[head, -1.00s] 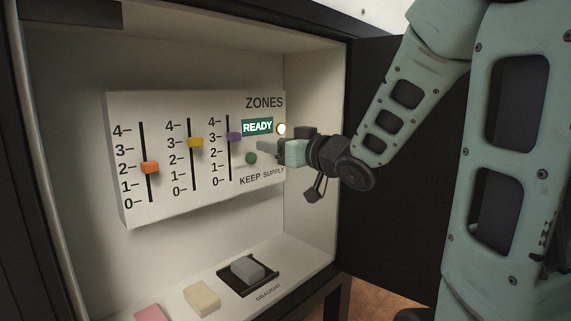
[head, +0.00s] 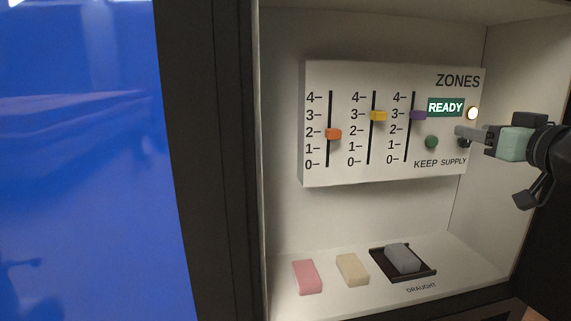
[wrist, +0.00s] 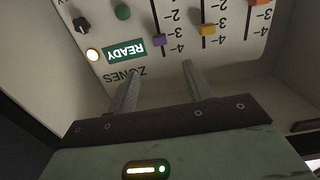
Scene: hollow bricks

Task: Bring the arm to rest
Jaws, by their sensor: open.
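My gripper (head: 464,133) is open and empty in front of the right part of the white control panel (head: 320,175). It also shows upside down in the wrist view, with its fingers (wrist: 160,82) apart and nothing between them. The panel has an orange slider (head: 333,134) near 2, a yellow slider (head: 378,116) near 3 and a purple slider (head: 418,115) near 3. A green sign (head: 445,107) reads READY beside a lit lamp (head: 473,113). A green button (head: 431,142) sits below it. A dark knob (wrist: 81,25) shows in the wrist view.
The panel hangs inside a pale open cabinet (head: 350,40). A glossy blue surface (head: 80,180) stands at the left.

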